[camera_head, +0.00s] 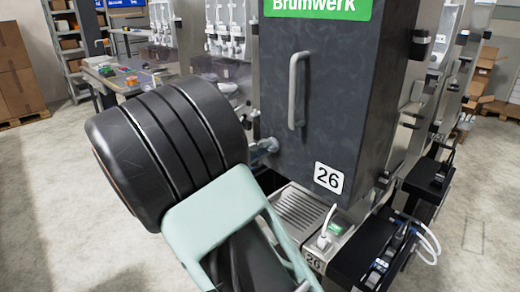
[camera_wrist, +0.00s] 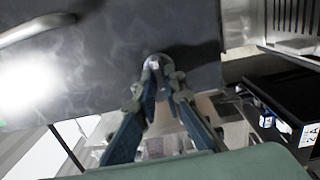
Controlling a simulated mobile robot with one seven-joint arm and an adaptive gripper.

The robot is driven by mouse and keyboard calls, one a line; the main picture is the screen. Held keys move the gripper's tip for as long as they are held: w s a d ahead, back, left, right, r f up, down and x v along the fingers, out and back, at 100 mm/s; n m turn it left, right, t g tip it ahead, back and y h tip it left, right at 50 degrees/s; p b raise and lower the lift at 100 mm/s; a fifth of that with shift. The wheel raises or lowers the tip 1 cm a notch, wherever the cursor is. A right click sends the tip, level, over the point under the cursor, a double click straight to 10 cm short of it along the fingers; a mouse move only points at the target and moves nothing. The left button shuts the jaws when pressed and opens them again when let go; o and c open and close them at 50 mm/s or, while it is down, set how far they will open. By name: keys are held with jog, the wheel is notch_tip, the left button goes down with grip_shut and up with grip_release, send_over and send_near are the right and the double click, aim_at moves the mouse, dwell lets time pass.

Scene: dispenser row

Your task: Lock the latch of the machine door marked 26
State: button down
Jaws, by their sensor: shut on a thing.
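The dark grey machine door (camera_head: 315,120) carries a white 26 label (camera_head: 329,178) at its lower right and a curved grey handle (camera_head: 297,90). It looks shut. In the wrist view the door (camera_wrist: 110,60) fills the upper part, with the handle (camera_wrist: 38,28) at top left. My gripper (camera_wrist: 158,78) has its fingertips closed together on the small metal latch (camera_wrist: 154,64) at the door's edge. The fingertips cover most of the latch, so its exact turn cannot be told. In the head view my arm hides most of the gripper beside the door's left edge.
A grated drip tray (camera_head: 300,212) sits below the door. Black boxes with white cables (camera_head: 385,255) stand at the lower right. More dispensers (camera_head: 228,40) stand behind to the left. A table (camera_head: 125,75) with coloured items is farther back.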

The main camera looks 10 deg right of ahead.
jog(key=c, duration=2)
grip_release()
jog(key=v, duration=1.2)
jog(key=shift+r, duration=0.1)
